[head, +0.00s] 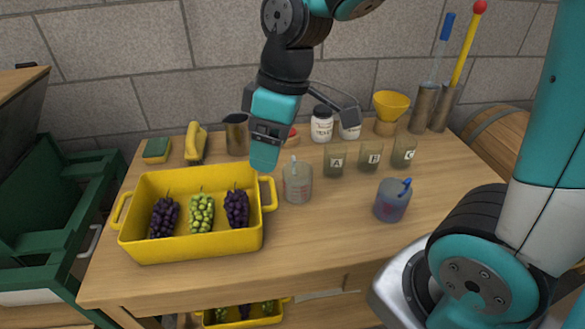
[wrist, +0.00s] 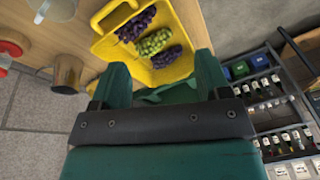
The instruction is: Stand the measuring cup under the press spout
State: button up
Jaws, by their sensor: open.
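A clear measuring cup with red markings (head: 297,186) stands upright on the table, right of the yellow tray. A pale stick-like thing shows at its rim. I cannot make out a press spout in either view.
A yellow tray (head: 190,250) holds grape bunches; it also shows in the wrist view (wrist: 102,47). Behind are a metal cup (head: 236,135), lettered glasses (head: 335,163), jars (head: 321,125) and a yellow funnel (head: 391,104). A green structure (head: 45,215) stands left. The table's front right is clear.

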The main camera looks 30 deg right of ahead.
jog(key=w+d+n+h+p, duration=0.1)
jog(key=w+d+n+p, duration=0.15)
jog(key=w+d, duration=0.55)
jog(key=n+h+p, duration=0.1)
jog(key=h+p, duration=0.1)
send_over(294, 158)
jog(key=a, duration=0.1)
notch_tip(294, 158, down, 3)
jog(key=shift+n, duration=0.25)
jog(key=f, duration=0.4)
jog(key=f+p, duration=0.1)
jog(key=f, duration=0.2)
jog(key=f+p, duration=0.1)
jog(key=f, duration=0.3)
jog(key=shift+s+d+f, duration=0.15)
jog(key=shift+d+f, duration=0.1)
jog(key=shift+f, duration=0.1)
jog(key=shift+w+d+f+p, duration=0.15)
jog(key=shift+f+p, duration=0.35)
jog(key=shift+f, duration=1.1)
jog(key=shift+w+d+f+p, duration=0.1)
jog(key=shift+f+p, duration=0.35)
jog(key=shift+f, duration=1.1)
jog(key=c, duration=1.2)
jog(key=shift+o, duration=0.2)
jog(key=shift+r, duration=0.1)
